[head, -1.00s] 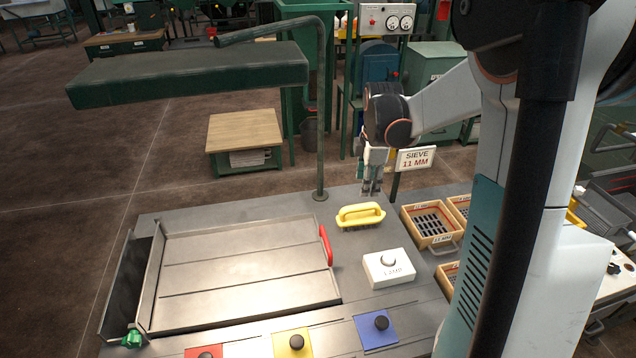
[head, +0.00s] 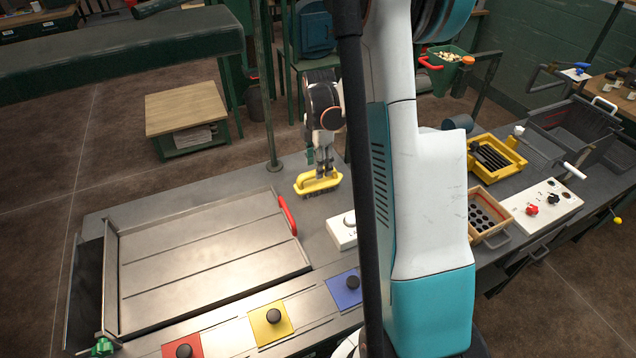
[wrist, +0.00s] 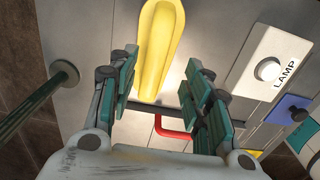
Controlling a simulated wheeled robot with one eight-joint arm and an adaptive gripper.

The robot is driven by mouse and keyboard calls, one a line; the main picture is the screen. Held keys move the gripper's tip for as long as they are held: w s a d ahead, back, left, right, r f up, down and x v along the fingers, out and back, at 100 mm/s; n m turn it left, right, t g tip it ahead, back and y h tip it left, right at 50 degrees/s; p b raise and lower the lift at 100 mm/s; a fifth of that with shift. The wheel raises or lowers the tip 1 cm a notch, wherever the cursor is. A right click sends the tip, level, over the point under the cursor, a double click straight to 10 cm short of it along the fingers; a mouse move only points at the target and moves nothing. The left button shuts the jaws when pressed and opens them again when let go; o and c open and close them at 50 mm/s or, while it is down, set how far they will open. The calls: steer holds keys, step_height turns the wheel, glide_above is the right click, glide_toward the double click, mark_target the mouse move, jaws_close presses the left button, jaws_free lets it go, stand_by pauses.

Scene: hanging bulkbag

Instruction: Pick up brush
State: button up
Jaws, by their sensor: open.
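The brush (head: 317,182) has a yellow handle and dark bristles. It stands on the grey bench behind the red handle of the metal tray, and its yellow handle also shows in the wrist view (wrist: 160,50). My gripper (head: 322,172) points down just above or behind the brush in the head view. In the wrist view my gripper (wrist: 160,95) has its two green-padded fingers apart, with the near end of the brush handle between or just beyond the tips. Nothing is gripped. I cannot tell the exact height gap.
The white lamp box (head: 342,231) stands close to the brush on the right. The metal tray (head: 205,262) with its red handle (head: 288,215) lies to the left. A green post (head: 268,110) rises behind the brush. Colored plates with black knobs line the front.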

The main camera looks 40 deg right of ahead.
mark_target(319, 180)
steer(key=f, duration=0.1)
steer(key=f+b, duration=0.1)
steer(key=f, duration=0.3)
steer(key=shift+w+d, duration=0.15)
steer(key=shift+w, duration=0.2)
steer(key=shift+c, duration=0.6)
jaws_close()
